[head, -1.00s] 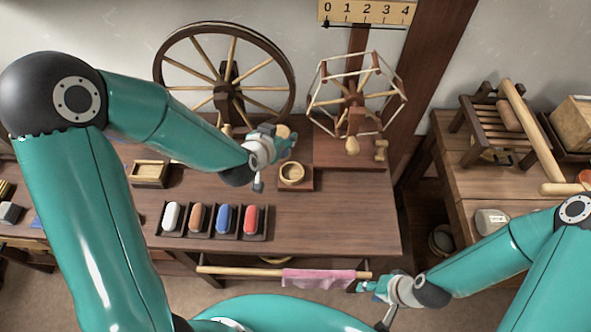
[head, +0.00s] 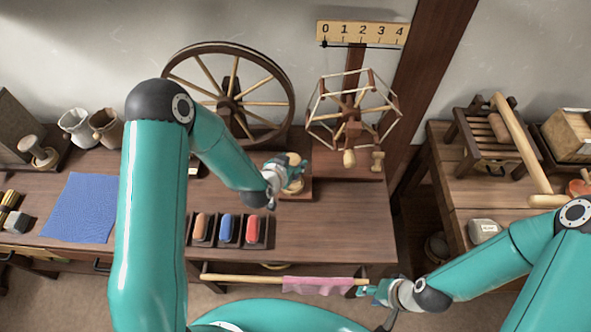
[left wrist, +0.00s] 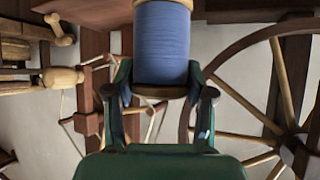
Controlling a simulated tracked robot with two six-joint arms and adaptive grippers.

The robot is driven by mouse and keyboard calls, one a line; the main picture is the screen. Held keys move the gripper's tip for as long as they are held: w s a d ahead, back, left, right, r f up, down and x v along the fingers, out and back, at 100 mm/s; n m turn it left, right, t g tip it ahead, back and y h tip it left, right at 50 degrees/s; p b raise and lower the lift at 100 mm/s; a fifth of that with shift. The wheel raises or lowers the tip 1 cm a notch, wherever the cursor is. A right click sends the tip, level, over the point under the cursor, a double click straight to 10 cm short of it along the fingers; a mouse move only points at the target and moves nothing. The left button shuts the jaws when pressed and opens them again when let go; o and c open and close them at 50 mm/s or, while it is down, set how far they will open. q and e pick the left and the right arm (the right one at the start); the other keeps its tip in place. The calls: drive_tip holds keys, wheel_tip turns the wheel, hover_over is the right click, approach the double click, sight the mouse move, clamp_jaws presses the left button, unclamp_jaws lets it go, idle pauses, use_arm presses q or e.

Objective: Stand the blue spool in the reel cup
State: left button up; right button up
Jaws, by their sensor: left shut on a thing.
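The blue spool (left wrist: 162,42) fills the top middle of the left wrist view, between the fingers of my left gripper (left wrist: 160,92), with pale wooden rims. In the head view my left gripper (head: 293,172) is shut on it over the middle of the bench. The spool is largely hidden by the gripper there; a tan end shows above the fingers. The reel cup, on its small wooden base (head: 302,192), is mostly hidden behind the gripper, so I cannot tell whether the spool touches it. My right gripper (head: 371,291) is low at the right, by a pink cloth; its jaw opening is unclear.
A spinning wheel (head: 232,100) and a skein reel (head: 353,115) stand behind the gripper. A slotted tray (head: 265,236) with coloured rounded pieces is in front. A pink cloth (head: 322,286) hangs on a front rail. The bench right of the tray is clear.

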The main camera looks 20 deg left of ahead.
use_arm(q)
wheel_tip(320, 180, down, 3)
drive_tip(key=shift+f, duration=0.2)
drive_tip(key=shift+s+f, duration=0.15)
drive_tip(key=shift+f, duration=0.15)
clamp_jaws()
drive_tip(key=shift+s+f, duration=0.15)
drive_tip(key=o, duration=0.9)
unclamp_jaws()
drive_tip(key=shift+f, duration=0.1)
drive_tip(key=shift+c, duration=0.2)
drive_tip(key=o, duration=0.4)
drive_tip(key=shift+w+f, duration=0.1)
drive_tip(key=shift+w, duration=0.15)
drive_tip(key=shift+r, duration=0.2)
drive_tip(key=shift+s, duration=0.1)
